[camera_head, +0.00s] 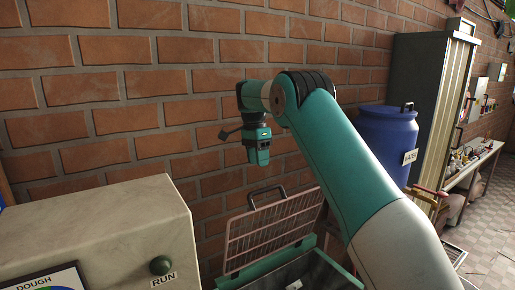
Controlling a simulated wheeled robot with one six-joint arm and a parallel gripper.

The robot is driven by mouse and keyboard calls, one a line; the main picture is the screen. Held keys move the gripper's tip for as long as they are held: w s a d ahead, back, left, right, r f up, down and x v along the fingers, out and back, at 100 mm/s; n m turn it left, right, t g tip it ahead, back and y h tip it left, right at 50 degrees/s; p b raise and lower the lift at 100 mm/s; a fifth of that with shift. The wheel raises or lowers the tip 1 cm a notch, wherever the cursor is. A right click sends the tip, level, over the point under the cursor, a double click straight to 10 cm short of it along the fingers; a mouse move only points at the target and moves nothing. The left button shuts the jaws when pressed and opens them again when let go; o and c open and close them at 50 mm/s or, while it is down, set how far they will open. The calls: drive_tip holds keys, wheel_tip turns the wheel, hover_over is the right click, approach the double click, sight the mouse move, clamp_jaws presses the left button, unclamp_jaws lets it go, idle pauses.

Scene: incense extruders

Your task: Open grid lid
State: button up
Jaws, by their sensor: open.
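The grid lid (268,232) is a reddish wire grid with a dark handle (268,194) along its top edge. It stands raised, tilted up at the back of a teal-rimmed bin (270,266) at the bottom middle. My gripper (262,163) hangs pointing down above the lid, a little above its handle and apart from it in the picture. It is open, and I see nothing held in it. My arm covers the area right of the lid and part of the bin.
A blue barrel (387,140) and a tall cabinet (435,95) stand at the right. A brick wall (150,95) is close behind. Floor shows at far right.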

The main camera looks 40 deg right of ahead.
drive_tip(key=shift+w+r+p, duration=0.2)
drive_tip(key=shift+r+p, duration=0.45)
drive_tip(key=shift+r, duration=0.3)
